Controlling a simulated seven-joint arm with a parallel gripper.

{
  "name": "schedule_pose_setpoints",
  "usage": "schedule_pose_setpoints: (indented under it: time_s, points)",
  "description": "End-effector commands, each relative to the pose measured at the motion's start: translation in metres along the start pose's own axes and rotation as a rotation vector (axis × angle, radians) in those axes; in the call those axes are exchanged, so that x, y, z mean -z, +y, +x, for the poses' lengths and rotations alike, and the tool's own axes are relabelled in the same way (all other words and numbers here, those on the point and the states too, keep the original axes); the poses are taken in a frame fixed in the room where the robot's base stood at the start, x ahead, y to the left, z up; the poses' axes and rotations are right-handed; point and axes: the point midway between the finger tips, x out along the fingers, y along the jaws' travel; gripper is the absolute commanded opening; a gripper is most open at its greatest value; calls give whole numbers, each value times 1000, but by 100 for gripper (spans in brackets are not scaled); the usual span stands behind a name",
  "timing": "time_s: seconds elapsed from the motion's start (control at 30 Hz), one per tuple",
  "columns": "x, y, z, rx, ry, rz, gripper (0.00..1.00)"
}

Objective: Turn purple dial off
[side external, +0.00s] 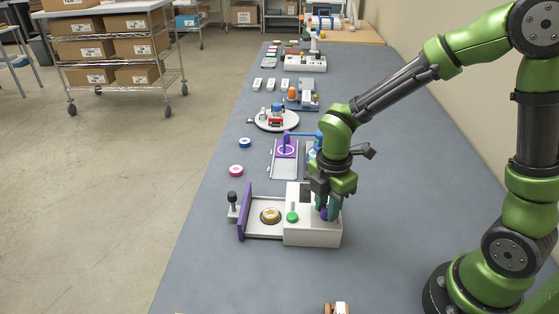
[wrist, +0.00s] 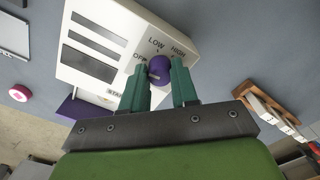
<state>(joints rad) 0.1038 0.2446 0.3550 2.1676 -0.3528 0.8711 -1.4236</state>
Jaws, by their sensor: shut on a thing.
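The purple dial (wrist: 159,69) is on the white laminator's panel in the wrist view, with OFF, LOW and HIGH printed around it. The white laminator (side external: 315,232) stands on the bench in the side external view. My gripper (wrist: 160,80) has its two green fingers on either side of the dial and is shut on it. In the side external view my gripper (side external: 326,212) points down onto the right part of the laminator and hides the dial. The dial's pointer is too small to read surely.
The laminator's left part has a purple upright plate (side external: 245,211), a gold round piece (side external: 270,216) and a green button (side external: 292,217). A pink roll (side external: 236,171) and a blue roll (side external: 245,142) lie behind. A wooden-and-white object (side external: 337,308) sits at the front edge of view.

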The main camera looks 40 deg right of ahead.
Motion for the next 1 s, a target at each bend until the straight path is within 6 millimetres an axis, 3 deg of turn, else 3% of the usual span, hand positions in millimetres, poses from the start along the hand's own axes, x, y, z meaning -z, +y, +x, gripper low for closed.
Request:
schedule_pose_setpoints:
  time_s: [0.67,0.7,0.83,1.0]
  points:
    - [0,0,0,-1,0,-61,0]
    - [0,0,0,-1,0,-61,33]
    - [0,0,0,-1,0,-60,53]
    - [0,0,0,0,0,-59,54]
